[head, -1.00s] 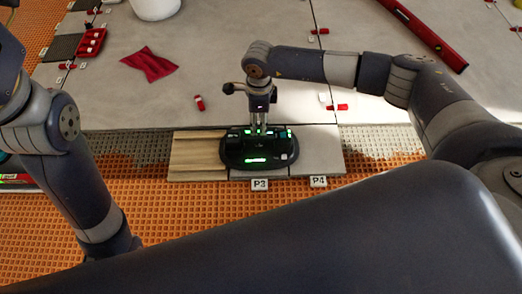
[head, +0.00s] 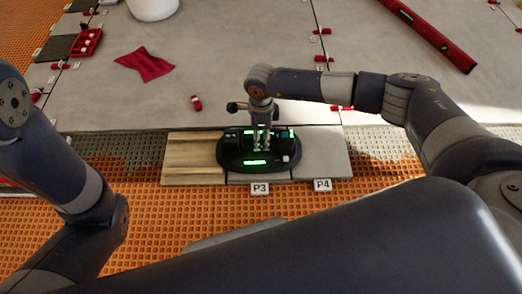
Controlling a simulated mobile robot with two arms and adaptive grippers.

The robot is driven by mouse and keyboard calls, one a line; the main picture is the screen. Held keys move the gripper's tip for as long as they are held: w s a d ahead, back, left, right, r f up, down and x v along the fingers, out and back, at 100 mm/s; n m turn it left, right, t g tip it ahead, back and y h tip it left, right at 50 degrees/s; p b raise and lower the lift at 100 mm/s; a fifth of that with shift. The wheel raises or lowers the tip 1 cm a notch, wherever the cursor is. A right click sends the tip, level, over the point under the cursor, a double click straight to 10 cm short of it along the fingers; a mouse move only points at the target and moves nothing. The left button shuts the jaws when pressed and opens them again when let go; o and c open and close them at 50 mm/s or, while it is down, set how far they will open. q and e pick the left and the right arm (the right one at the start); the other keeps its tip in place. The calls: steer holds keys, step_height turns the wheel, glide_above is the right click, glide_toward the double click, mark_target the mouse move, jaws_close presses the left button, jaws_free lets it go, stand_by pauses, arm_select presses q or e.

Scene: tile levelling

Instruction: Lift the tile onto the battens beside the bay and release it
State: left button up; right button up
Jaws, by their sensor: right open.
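A black oval device (head: 231,160) with bright green displays rests over a grey tile (head: 245,179) behind the P3 tag. It hides most of that tile. Pale wooden battens (head: 192,162) lie directly left of the device. My right gripper (head: 262,143) reaches down from above at the middle of the device, its fingers open. I cannot tell whether the fingers touch it. My left arm comes in at the left edge, but its gripper is not visible.
Another grey tile (head: 321,160) lies to the right, behind the P4 tag (head: 322,185). Orange ribbed matting (head: 150,228) is in front. Large grey slabs behind carry a red cloth (head: 146,64), a white bucket (head: 153,8), a red level (head: 428,36) and small red clips.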

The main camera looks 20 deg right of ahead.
steer(key=shift+f, duration=0.45)
steer(key=shift+f, duration=0.25)
steer(key=shift+c, duration=0.5)
